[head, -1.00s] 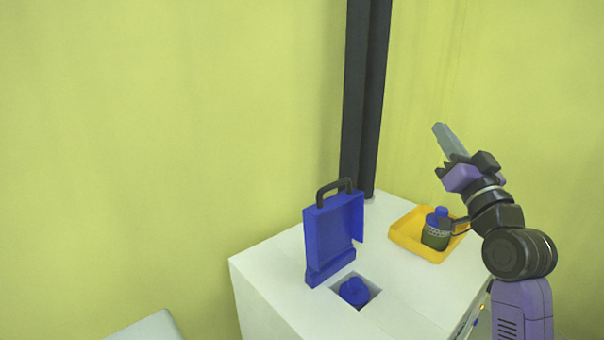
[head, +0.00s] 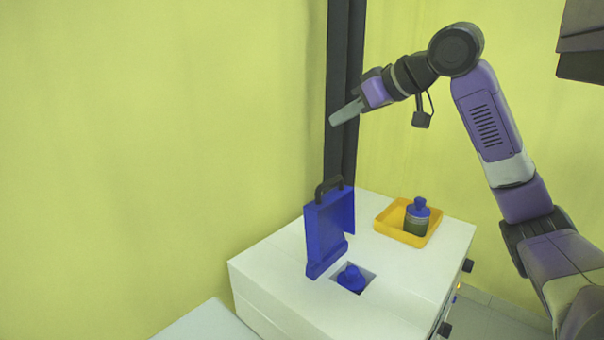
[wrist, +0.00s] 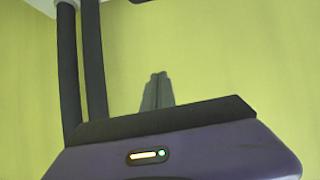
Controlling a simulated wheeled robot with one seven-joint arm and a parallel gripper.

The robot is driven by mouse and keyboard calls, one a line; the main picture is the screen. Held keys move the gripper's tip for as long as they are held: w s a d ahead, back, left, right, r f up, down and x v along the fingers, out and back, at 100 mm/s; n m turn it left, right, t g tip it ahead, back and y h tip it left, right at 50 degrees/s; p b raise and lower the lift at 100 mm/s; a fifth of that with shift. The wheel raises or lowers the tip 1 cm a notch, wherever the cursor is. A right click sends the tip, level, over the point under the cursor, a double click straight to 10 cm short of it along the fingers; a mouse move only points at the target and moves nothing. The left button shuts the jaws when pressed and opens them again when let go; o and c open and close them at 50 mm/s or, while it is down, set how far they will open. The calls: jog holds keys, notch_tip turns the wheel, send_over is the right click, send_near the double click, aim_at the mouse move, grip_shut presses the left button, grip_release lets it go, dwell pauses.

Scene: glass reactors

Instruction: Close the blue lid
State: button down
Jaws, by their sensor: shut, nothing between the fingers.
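The blue lid (head: 326,232) stands open and upright on the white box (head: 290,278), with a dark handle (head: 328,186) on its top edge. In front of it is a square opening with a blue-capped vessel (head: 351,279) inside. My gripper (head: 332,120) is up in the air above the lid, pointing left and slightly down, well apart from it. Its fingers are shut and empty; their tips also show in the wrist view (wrist: 158,90). The wrist view does not show the lid.
A yellow tray (head: 384,227) holding a blue-capped bottle (head: 416,217) stands on the box, right of the lid. Dark vertical posts (head: 340,90) rise behind the box. A pale surface (head: 208,322) lies at lower left. The air left of the lid is free.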

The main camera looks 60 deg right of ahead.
aim_at(332, 179)
jog(key=w+f, duration=0.1)
jog(key=f, duration=0.3)
jog(key=f+g, duration=0.1)
jog(key=f, duration=0.3)
jog(key=w+f+g+y+p, duration=0.1)
jog(key=f, duration=0.2)
jog(key=shift+w+a+f, duration=0.15)
jog(key=shift+w+f, duration=0.2)
jog(key=shift+f, duration=0.05)
jog(key=shift+s+a+f, duration=0.2)
jog(key=shift+s+f, duration=0.15)
jog(key=shift+s, duration=0.1)
jog(key=shift+s, duration=0.1)
